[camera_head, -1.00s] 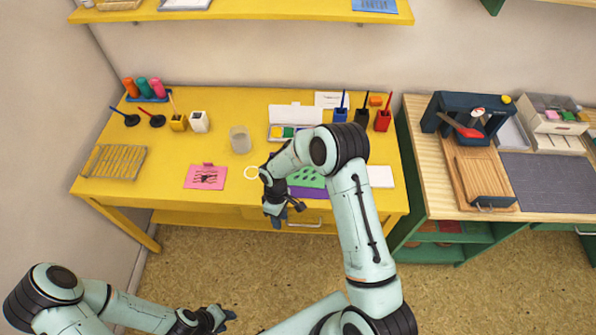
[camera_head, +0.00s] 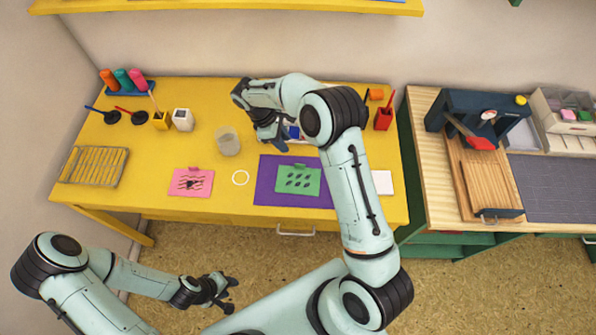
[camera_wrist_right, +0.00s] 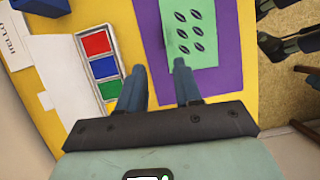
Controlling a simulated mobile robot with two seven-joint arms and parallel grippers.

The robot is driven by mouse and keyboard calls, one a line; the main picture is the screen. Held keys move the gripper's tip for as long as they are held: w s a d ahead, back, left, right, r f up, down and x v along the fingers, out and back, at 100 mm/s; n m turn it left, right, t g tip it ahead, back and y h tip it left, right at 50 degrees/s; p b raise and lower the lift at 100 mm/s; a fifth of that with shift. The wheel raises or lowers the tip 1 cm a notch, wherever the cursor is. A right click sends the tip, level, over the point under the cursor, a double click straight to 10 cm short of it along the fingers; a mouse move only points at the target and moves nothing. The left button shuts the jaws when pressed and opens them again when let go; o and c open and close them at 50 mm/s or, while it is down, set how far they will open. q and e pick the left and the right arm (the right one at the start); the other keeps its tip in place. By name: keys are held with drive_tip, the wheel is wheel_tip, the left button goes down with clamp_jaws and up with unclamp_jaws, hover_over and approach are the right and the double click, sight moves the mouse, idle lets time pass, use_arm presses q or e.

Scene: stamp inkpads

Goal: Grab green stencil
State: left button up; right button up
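The green stencil (camera_head: 298,180) with dark leaf-shaped cutouts lies flat on a purple sheet (camera_head: 265,190) on the yellow table. It also shows in the right wrist view (camera_wrist_right: 190,38), ahead of the fingers. My right gripper (camera_head: 279,143) hangs over the inkpad case, behind the stencil in the head view. In the right wrist view its two fingers (camera_wrist_right: 159,75) are apart, with nothing between them. My left gripper (camera_head: 230,294) is over the floor in front of the table, with its fingers apart and empty.
The inkpad case (camera_wrist_right: 97,52) with red, blue and green pads is beside the purple sheet. A white card (camera_head: 382,182) lies right, partly behind my right arm.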

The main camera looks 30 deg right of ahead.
sight(299, 179)
drive_tip(key=x, duration=0.6)
drive_tip(key=shift+s+a+f, duration=0.1)
drive_tip(key=shift+s, duration=0.3)
drive_tip(key=shift+x, duration=2.8)
clamp_jaws()
